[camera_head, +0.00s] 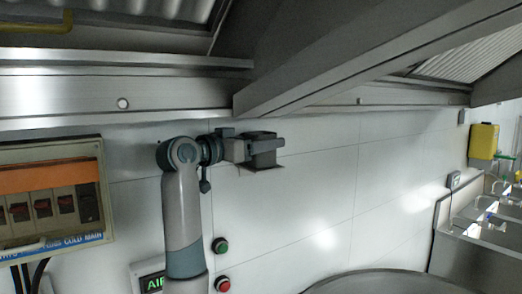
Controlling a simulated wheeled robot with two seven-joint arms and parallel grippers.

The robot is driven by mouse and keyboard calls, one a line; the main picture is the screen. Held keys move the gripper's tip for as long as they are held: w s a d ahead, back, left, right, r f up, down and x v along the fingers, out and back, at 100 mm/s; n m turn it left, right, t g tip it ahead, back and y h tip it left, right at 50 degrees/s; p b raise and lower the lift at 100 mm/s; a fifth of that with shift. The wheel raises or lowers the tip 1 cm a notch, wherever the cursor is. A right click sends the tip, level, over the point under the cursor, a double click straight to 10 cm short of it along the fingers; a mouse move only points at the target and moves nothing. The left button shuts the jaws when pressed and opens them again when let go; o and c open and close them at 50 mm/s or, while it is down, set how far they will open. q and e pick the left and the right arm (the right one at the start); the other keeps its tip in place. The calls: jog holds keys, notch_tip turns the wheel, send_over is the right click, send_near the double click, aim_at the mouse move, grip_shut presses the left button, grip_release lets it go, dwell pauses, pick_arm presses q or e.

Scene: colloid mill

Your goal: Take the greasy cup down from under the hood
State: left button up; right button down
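My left arm rises from the bottom of the picture, and its gripper (248,148) points right, below the hood's lower edge. The greasy cup (265,146) appears as a small dark grey, box-shaped cup at the fingertips. The gripper looks shut on it, though the fingers' far side is hidden. The cup looks about upright, with a visible gap between it and the steel hood (170,87) above. A dark patch shows just under the cup. My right gripper is not in view.
A sloping hood beam (350,70) runs above and right of the cup. A breaker panel (55,200) is at left, with green (220,246) and red (222,284) buttons on the tiled wall. A round metal rim (390,282) is at the bottom; a yellow box (484,141) hangs at right.

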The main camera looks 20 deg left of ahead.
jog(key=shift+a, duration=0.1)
pick_arm(q)
jog(key=c, duration=0.9)
jog(key=shift+o, duration=0.2)
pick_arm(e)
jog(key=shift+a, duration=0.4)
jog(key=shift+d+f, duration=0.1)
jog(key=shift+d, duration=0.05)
